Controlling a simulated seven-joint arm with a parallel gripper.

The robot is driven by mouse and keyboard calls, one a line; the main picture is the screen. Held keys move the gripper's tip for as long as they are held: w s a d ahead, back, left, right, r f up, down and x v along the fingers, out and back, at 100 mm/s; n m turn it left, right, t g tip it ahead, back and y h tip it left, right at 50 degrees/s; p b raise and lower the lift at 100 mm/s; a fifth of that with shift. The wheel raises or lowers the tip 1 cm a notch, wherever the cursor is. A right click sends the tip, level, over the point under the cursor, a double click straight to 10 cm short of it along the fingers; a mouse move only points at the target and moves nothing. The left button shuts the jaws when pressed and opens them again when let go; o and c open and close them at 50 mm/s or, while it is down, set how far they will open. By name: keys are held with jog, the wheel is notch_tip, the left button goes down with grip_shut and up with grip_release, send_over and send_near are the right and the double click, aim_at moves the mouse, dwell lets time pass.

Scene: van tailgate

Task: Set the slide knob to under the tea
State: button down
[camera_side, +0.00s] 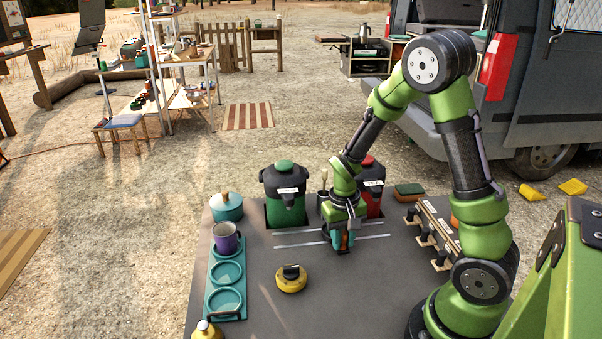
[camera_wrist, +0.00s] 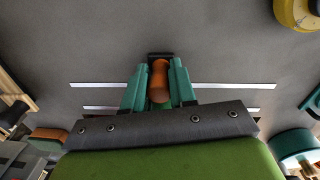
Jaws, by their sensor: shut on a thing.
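The orange slide knob (camera_side: 345,240) sits on two pale parallel rails (camera_side: 292,245) on the dark tabletop. My gripper (camera_side: 338,240) is shut on the knob. In the wrist view the orange knob (camera_wrist: 159,82) stands between the two teal fingers of my gripper (camera_wrist: 159,74). The red dispenser (camera_side: 376,206), whose label seems to read tea, stands behind the rails, partly hidden by my arm. The knob is left of the red dispenser's middle in the side view. A green dispenser (camera_side: 285,190) with a small label stands behind the rails' left end.
A purple mug (camera_side: 227,240) stands in a teal tray (camera_side: 212,312) on the left. A yellow round piece with a black handle (camera_side: 291,280) is in front of the rails. A wooden rack with black hooks (camera_side: 434,236) is at the right. A teal lidded pot (camera_side: 227,208) stands at the back left.

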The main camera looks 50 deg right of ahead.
jog(key=s+d, duration=0.7)
jog(key=shift+s+d, duration=0.15)
jog(key=shift+d, duration=0.1)
jog(key=c, duration=1)
grip_release()
jog(key=shift+c, duration=0.2)
jog(key=shift+o, duration=0.7)
jog(key=shift+a, duration=0.1)
jog(key=shift+r, duration=0.25)
notch_tip(320, 180, up, 16)
jog(key=shift+w+a+r, duration=0.2)
jog(key=shift+w+a, duration=0.05)
jog(key=shift+a, duration=0.05)
